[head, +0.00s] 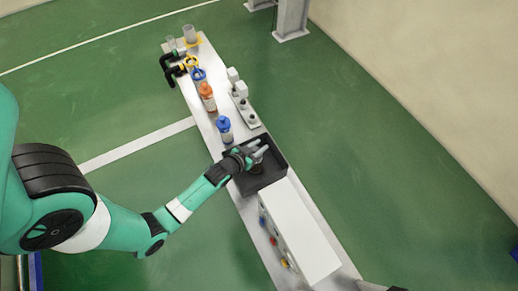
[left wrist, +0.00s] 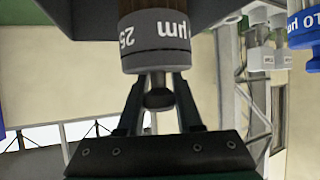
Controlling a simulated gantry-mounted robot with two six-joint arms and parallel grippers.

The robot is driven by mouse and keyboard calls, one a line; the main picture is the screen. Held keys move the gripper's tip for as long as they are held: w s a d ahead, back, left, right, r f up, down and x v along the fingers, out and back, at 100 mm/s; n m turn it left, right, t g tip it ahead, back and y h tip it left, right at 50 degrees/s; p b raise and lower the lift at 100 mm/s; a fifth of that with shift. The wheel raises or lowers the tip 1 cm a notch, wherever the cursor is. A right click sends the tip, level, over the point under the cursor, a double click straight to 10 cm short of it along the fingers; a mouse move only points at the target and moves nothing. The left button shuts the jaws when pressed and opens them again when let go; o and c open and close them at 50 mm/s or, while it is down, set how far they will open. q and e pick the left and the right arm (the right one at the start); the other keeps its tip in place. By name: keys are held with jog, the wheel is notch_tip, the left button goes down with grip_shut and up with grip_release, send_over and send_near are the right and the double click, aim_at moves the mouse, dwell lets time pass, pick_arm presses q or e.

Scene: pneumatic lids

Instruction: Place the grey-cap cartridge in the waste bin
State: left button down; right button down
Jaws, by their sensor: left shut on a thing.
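The grey-cap cartridge shows in the left wrist view, its grey cap (left wrist: 157,42) marked "25 µm" and its brown body (left wrist: 150,6) at the top edge. My left gripper (left wrist: 157,88) is shut on the cap end. In the head view my left gripper (head: 258,150) is over the black open bin (head: 274,179) on the bench. The cartridge is mostly hidden there by the gripper, so I cannot tell whether it touches the bin.
A white box (head: 303,232) with coloured buttons stands in front of the bin. Cups (head: 189,34) stand at the bench's far end.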

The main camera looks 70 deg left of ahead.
pick_arm(q)
jog(key=shift+f, duration=0.6)
pick_arm(e)
jog(key=shift+f, duration=0.45)
pick_arm(q)
jog(key=shift+f, duration=0.2)
jog(key=c, duration=0.6)
grip_release()
pick_arm(e)
jog(key=shift+f, duration=0.1)
pick_arm(q)
jog(key=shift+s+d+r+p, duration=0.1)
jog(key=shift+s+r+p, duration=0.2)
jog(key=shift+r, duration=0.1)
jog(key=p+v, duration=0.3)
jog(key=v, duration=0.8)
jog(key=shift+s+p, duration=0.15)
jog(key=shift+p, duration=0.25)
pick_arm(e)
notch_tip(320, 180, up, 4)
jog(key=shift+r, duration=0.25)
